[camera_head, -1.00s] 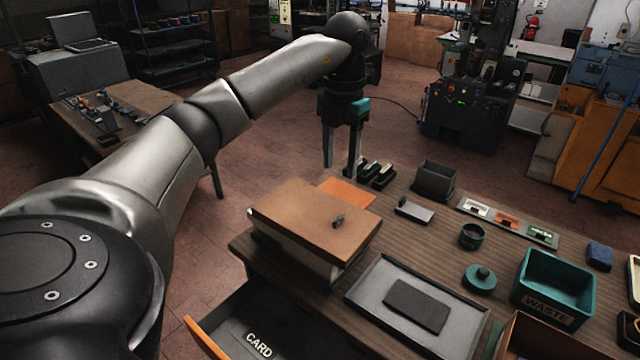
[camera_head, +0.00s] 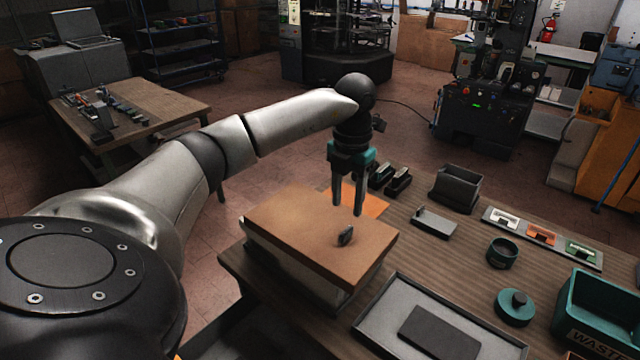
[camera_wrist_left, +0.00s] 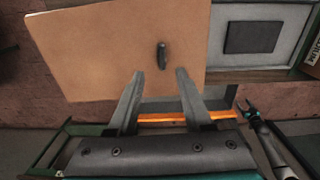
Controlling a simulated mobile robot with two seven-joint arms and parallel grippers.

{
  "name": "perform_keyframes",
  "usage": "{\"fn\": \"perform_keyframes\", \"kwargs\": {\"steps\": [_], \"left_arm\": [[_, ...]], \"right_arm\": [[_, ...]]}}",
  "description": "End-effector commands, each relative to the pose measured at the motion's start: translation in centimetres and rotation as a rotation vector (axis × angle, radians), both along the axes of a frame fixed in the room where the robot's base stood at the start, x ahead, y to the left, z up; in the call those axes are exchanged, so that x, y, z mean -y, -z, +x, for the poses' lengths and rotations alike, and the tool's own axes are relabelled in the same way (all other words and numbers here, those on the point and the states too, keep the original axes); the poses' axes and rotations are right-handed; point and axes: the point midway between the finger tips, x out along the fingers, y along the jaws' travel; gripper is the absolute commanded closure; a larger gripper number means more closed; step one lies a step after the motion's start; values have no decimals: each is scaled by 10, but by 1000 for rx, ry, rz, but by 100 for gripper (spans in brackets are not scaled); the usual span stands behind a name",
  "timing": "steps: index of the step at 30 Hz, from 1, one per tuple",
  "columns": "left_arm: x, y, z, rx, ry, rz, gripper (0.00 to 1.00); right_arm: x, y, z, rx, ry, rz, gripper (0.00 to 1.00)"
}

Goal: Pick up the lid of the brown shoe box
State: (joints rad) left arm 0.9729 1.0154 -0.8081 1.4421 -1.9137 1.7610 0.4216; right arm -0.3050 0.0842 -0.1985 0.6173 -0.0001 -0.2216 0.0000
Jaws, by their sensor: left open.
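The brown lid (camera_head: 300,228) lies on the shoe box (camera_head: 290,262) at the table's left end. A small dark knob (camera_head: 346,237) stands up from the lid's top. My left gripper (camera_head: 347,212) points down above the lid's back right part, with its fingertips a little behind the knob. In the left wrist view, the lid (camera_wrist_left: 100,50) fills the upper left and the knob (camera_wrist_left: 162,56) lies just beyond the open, empty fingers (camera_wrist_left: 158,72). Nothing is between the fingers. My right gripper does not clearly show in the head view.
A grey tray (camera_head: 375,335) with a dark block (camera_head: 440,333) is in front right of the box. An orange sheet (camera_head: 375,203) lies behind it.

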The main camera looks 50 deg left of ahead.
Motion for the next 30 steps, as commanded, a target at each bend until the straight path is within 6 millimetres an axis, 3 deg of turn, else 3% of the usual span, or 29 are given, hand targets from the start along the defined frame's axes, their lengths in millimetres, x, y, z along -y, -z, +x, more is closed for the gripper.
{"fn": "perform_keyframes", "kwargs": {"steps": [3, 10, 18, 27, 30], "left_arm": [[0, 17, 0, -2, 0, -1, 50], [1, 33, -1, -3, 1, 0, 50], [4, 71, -1, -2, 1, -1, 50], [4, 76, 0, 0, 1, -1, 50], [4, 76, 0, 0, 1, -1, 61]], "right_arm": [[-1, -2, 5, 9, 1, 2, 26], [-3, -5, 8, 13, 2, 5, 26], [-6, -11, 7, 13, 2, 9, 26], [-6, -10, 7, 11, 1, 9, 26], [-6, -10, 7, 11, 0, 9, 26]]}}
